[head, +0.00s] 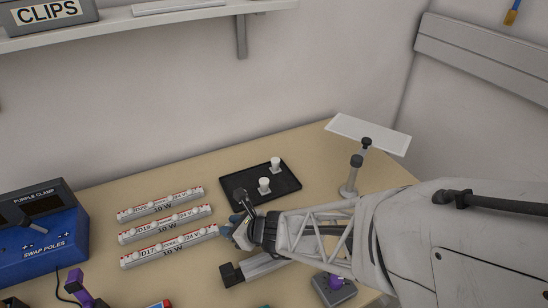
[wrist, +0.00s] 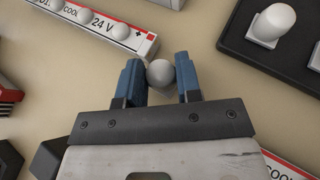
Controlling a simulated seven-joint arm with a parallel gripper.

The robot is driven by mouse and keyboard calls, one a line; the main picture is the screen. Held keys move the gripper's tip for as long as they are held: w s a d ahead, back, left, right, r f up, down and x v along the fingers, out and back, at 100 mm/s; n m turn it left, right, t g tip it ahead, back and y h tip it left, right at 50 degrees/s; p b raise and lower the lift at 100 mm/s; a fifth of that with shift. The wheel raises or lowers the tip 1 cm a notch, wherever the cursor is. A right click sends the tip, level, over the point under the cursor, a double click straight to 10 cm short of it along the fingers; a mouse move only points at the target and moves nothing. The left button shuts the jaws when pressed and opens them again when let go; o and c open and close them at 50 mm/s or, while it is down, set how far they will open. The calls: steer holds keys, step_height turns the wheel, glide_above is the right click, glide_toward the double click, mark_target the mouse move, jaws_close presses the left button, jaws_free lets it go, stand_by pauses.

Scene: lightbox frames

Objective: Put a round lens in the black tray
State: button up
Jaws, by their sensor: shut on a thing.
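My gripper (wrist: 159,75) has blue fingers and is shut on a round white lens (wrist: 160,73), which sits between the fingertips in the wrist view. In the head view my gripper (head: 237,229) is at the near side of the black tray (head: 285,184), by the right end of the light strips; the held lens is hard to make out there. The tray also shows at the upper right of the wrist view (wrist: 236,45), apart from the held lens. Two white pieces with rounded tops stand in the tray, a far one (head: 275,163) and a nearer one (head: 264,185).
Several light strips (head: 165,220) with white round lenses lie left of my gripper. A blue box (head: 40,245) marked "SWAP POLES" stands at far left. A stand with a white panel (head: 368,134) is right of the tray. A grey block with a purple knob (head: 334,290) lies near.

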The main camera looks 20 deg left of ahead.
steer(key=shift+f, duration=0.35)
steer(key=o, duration=0.9)
steer(key=shift+r, duration=0.2)
steer(key=shift+v, duration=6)
steer(key=shift+w, duration=0.1)
steer(key=shift+d, duration=0.1)
